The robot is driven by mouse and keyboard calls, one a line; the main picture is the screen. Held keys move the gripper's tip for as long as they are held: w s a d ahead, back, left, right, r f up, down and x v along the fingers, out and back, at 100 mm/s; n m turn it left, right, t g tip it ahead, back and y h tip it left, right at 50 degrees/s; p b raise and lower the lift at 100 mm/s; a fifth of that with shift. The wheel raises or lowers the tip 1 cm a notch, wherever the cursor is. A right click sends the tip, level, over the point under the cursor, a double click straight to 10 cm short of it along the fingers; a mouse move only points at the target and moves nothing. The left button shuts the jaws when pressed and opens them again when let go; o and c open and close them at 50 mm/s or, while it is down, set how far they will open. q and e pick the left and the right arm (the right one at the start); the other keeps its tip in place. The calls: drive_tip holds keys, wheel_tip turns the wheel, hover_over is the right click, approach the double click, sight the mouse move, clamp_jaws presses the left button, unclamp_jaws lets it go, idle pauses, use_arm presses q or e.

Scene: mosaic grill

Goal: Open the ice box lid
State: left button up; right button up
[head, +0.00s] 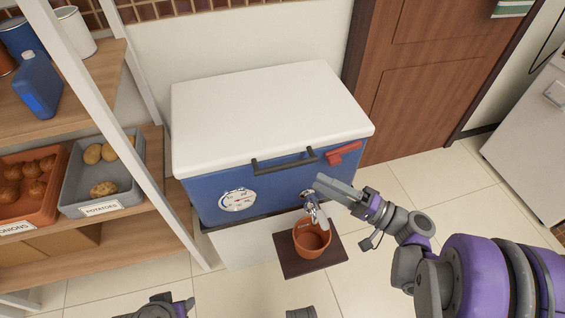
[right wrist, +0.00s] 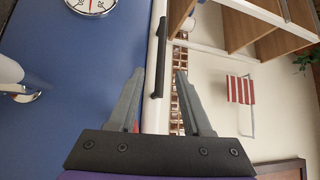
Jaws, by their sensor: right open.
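The ice box (head: 280,187) is a blue chest against the wall, and its white lid (head: 265,115) lies shut on top. A dark bar handle (head: 284,161) runs along the upper front, with a red latch (head: 345,153) to its right. In the right wrist view the handle (right wrist: 158,58) shows beyond my fingertips. My right gripper (head: 322,187) is open and empty in front of the box, below the latch and by the tap. In the right wrist view its fingers (right wrist: 160,75) are apart, and the left finger partly hides something red. Part of my left gripper (head: 165,307) shows at the bottom edge.
A terracotta pot (head: 311,238) stands under the tap (head: 310,203) on a dark board (head: 292,264). A shelf (head: 160,185) with bins of onions (head: 22,182) and potatoes (head: 103,187) stands close on the left. A wooden door (head: 440,65) is at right. Tiled floor there is clear.

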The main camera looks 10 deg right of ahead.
sight(286, 165)
drive_tip(key=x, duration=1)
drive_tip(key=shift+a+b, duration=0.3)
drive_tip(key=shift+b, duration=0.05)
clamp_jaws()
idle(0.9)
